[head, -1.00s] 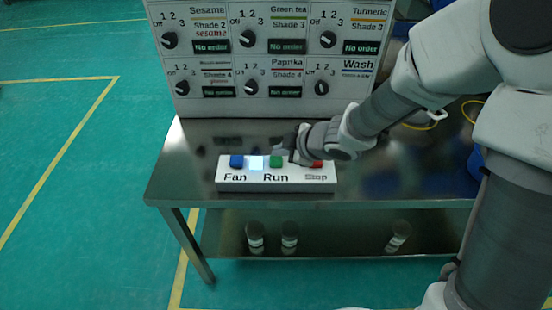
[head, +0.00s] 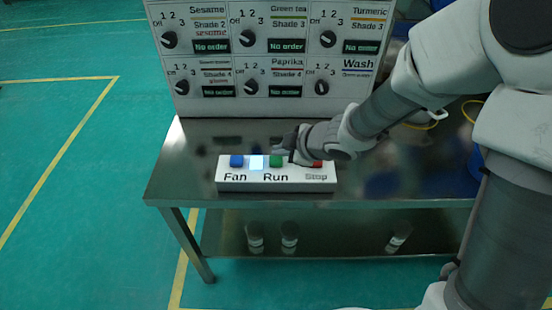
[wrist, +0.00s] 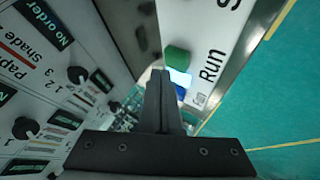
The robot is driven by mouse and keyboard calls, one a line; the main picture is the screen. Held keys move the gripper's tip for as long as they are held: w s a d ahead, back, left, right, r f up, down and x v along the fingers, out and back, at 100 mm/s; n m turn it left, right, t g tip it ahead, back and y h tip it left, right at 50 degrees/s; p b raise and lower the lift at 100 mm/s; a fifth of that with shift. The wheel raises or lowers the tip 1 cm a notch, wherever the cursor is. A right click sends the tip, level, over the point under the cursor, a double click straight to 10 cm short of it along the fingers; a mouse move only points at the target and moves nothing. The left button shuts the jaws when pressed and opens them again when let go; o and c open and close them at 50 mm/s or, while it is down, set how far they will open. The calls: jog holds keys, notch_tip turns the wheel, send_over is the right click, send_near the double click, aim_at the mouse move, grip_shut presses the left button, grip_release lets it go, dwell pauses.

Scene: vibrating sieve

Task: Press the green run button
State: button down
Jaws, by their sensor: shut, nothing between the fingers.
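The green run button (head: 276,161) sits on a white button box (head: 240,186) above the word "Run". In the wrist view the green button (wrist: 177,56) is beyond and slightly right of the fingertips. My gripper (head: 278,150) is shut and empty, just behind and above the green button. In the wrist view the shut fingers (wrist: 160,74) appear apart from the button, though the exact gap is unclear.
The box stands on a metal table (head: 180,175) with a lower shelf (head: 340,243) holding several jars. A white panel (head: 270,55) with several black knobs rises behind. The table left of the box is clear.

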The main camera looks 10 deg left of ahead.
aim_at(281, 162)
jog(key=shift+f, duration=0.35)
jog(key=shift+f+b, duration=0.5)
jog(key=shift+b, duration=0.1)
dwell(0.4)
dwell(0.3)
jog(key=shift+r+p, duration=0.95)
jog(key=shift+p, duration=0.05)
notch_tip(281, 162, up, 5)
jog(key=p, duration=0.5)
dwell(0.4)
